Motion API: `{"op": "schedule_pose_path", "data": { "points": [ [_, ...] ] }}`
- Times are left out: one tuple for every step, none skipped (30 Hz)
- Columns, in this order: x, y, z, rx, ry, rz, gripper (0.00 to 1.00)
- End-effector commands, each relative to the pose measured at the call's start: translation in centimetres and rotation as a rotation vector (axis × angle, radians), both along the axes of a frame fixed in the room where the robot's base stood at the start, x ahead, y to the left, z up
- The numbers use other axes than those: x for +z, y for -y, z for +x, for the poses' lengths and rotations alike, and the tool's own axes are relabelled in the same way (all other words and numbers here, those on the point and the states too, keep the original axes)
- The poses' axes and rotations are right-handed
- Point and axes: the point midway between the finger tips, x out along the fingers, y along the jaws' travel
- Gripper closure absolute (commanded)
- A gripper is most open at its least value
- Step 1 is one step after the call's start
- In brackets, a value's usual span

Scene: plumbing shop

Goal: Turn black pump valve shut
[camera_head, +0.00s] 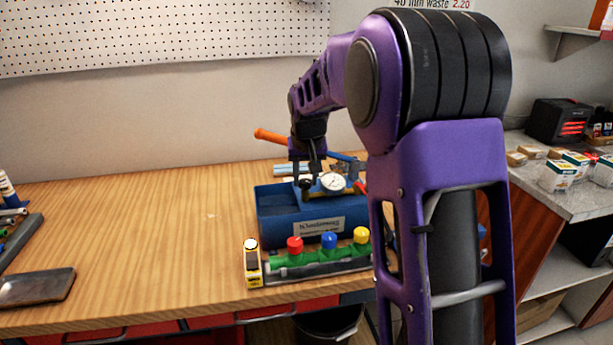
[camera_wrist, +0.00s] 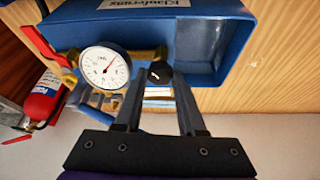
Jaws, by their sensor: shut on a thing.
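The blue test pump (camera_head: 268,224) stands on the wooden bench, its open trough showing in the wrist view (camera_wrist: 246,38). Its black valve knob (camera_wrist: 159,71) has a small white mark and sits on the brass fitting beside the round white gauge (camera_wrist: 104,68). The gauge also shows in the head view (camera_head: 333,182). My gripper (camera_wrist: 160,78) is shut on the black valve knob, one finger on each side of it. In the head view my gripper (camera_head: 312,172) reaches down to the pump from behind, and the knob is too small there to make out clearly.
The pump's orange-ended handle (camera_head: 270,136) rises behind my gripper. A red lever (camera_wrist: 43,47) is beside the gauge. The bench left of the pump is mostly clear.

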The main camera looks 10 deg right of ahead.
Motion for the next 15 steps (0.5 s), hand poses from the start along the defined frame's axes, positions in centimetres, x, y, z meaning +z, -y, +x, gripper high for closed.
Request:
{"op": "schedule_pose_path", "data": {
  "points": [
    [0.09,-0.26,0.04,-0.038,0.000,-0.002,1.00],
    [0.09,-0.25,0.05,-0.067,0.001,-0.003,1.00],
    [0.10,-0.30,0.06,-0.105,0.001,-0.002,1.00],
    [0.11,-0.31,0.07,-0.133,0.001,-0.002,1.00],
    [0.10,-0.32,0.08,-0.162,0.002,-0.002,1.00],
    [0.09,-0.38,0.09,-0.200,0.001,-0.002,1.00],
    [0.08,-0.35,0.08,-0.227,0.001,-0.002,1.00],
    [0.07,-0.40,0.08,-0.254,0.000,-0.003,1.00],
    [0.06,-0.39,0.12,-0.293,0.000,-0.002,1.00],
    [0.07,-0.46,0.15,-0.318,0.001,-0.001,1.00],
    [0.09,-0.44,0.16,-0.344,0.001,-0.001,1.00],
    [0.10,-0.43,0.15,-0.378,0.000,-0.002,1.00],
    [0.10,-0.49,0.16,-0.401,0.000,-0.001,1.00],
    [0.08,-0.47,0.17,-0.425,0.000,-0.001,1.00],
    [0.07,-0.47,0.18,-0.455,0.000,-0.001,1.00]
  ]
}}
